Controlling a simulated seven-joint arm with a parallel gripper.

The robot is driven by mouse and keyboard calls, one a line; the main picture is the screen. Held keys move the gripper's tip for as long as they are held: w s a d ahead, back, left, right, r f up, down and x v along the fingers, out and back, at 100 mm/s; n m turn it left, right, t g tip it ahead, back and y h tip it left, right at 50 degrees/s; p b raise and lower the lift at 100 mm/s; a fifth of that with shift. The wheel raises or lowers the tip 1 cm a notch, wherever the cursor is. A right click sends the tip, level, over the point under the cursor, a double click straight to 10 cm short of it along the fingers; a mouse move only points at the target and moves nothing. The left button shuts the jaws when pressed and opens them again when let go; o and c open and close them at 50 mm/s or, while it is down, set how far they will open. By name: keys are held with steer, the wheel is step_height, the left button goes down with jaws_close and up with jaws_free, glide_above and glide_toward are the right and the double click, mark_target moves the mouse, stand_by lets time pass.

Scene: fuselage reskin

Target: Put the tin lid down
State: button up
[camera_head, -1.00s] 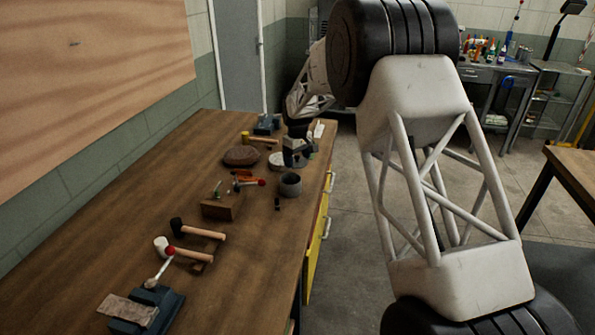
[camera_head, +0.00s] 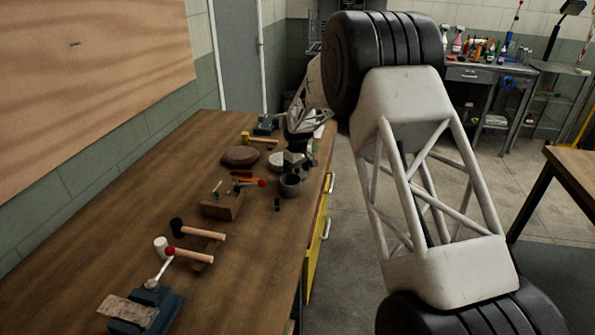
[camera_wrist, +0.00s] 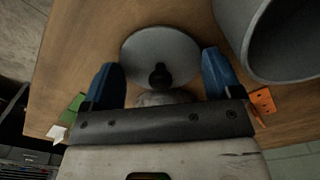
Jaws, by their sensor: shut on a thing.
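The tin lid (camera_wrist: 145,45) is a grey disc with a black knob, seen in the wrist view between the blue fingers of my gripper (camera_wrist: 162,62). The fingers stand on either side of it and my gripper is shut on it. The grey open tin (camera_wrist: 232,28) stands close by at the upper right of the wrist view. The lid cannot be made out clearly in the head view. Its height above the bench is hard to tell.
The wooden bench (camera_head: 130,215) holds a brown round block (camera_head: 241,156), a pale disc (camera_head: 276,160) beside my gripper, a wooden block (camera_head: 222,206), mallets (camera_head: 195,231) and a blue vise (camera_head: 150,310). Bare bench lies left of these.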

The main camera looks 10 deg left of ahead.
mark_target(298, 169)
steer(key=shift+f, duration=0.15)
steer(key=o, duration=0.7)
step_height(298, 169, up, 12)
steer(key=shift+r, duration=0.15)
stand_by(0.6)
stand_by(0.8)
